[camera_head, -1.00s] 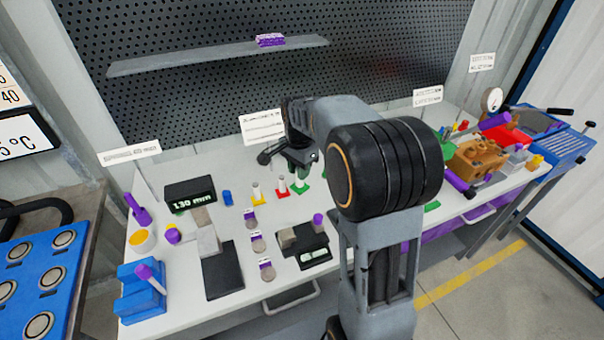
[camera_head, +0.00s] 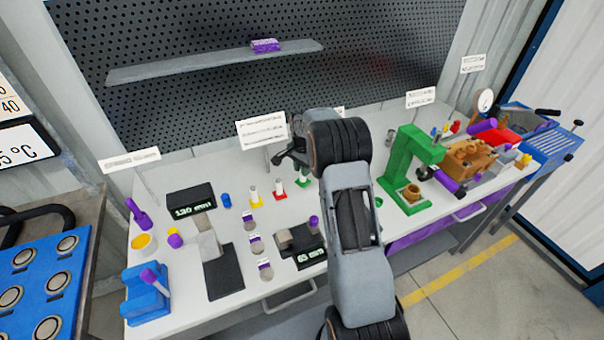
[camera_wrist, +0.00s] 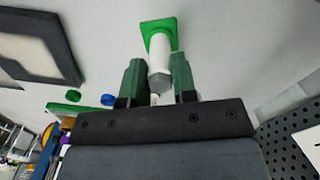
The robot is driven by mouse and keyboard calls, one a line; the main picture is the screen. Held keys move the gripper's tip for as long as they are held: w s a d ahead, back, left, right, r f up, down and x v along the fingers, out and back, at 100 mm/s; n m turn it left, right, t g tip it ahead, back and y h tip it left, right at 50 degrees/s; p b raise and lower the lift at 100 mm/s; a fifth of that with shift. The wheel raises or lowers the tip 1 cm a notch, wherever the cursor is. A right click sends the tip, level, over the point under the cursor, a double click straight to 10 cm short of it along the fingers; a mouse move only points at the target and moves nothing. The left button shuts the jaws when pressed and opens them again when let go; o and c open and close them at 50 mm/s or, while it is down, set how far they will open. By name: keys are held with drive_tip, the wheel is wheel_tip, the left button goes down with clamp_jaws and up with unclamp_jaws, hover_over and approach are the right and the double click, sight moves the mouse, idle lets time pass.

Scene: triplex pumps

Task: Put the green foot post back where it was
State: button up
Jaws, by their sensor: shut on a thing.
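The green foot post shows in the wrist view as a white post with a square green foot (camera_wrist: 160,32). My gripper (camera_wrist: 157,75) has its two green fingers on either side of the white post and is shut on it. The foot points away from the gripper, toward the pale tabletop. In the head view the green foot (camera_head: 303,182) shows at the end of a row, right of the red foot post (camera_head: 279,190) and the yellow foot post (camera_head: 255,198). My arm hides most of the gripper there. I cannot tell whether the foot touches the table.
A black 130 mm display (camera_head: 191,200) and a blue cylinder (camera_head: 227,200) are left of the posts. A 65 mm gauge (camera_head: 310,255) lies in front. A green press (camera_head: 408,165) and a brown pump block (camera_head: 466,158) stand to the right.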

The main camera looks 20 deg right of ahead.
sight(302, 180)
drive_tip(key=shift+f, duration=1.55)
drive_tip(key=shift+c, duration=0.2)
drive_tip(key=o, duration=0.8)
drive_tip(key=shift+o, duration=0.2)
wheel_tip(302, 180, up, 12)
drive_tip(key=shift+f+b, duration=0.15)
drive_tip(key=shift+b, duration=0.45)
drive_tip(key=s+a+r+n+t, duration=0.1)
drive_tip(key=s+a+r+n, duration=0.35)
drive_tip(key=s, duration=0.25)
drive_tip(key=s+a+r+n+t, duration=0.1)
drive_tip(key=s+a+r+n, duration=0.25)
drive_tip(key=s+r, duration=0.35)
drive_tip(key=s+a+f+n+t, duration=0.1)
drive_tip(key=s+a+f+n, duration=0.1)
drive_tip(key=s, duration=0.5)
drive_tip(key=s+a+f+n+t, duration=0.1)
drive_tip(key=s+a+f+n, duration=0.1)
drive_tip(key=s, duration=0.5)
drive_tip(key=shift+s+f+n, duration=0.15)
drive_tip(key=shift+s+n, duration=0.15)
drive_tip(key=shift+n, duration=0.4)
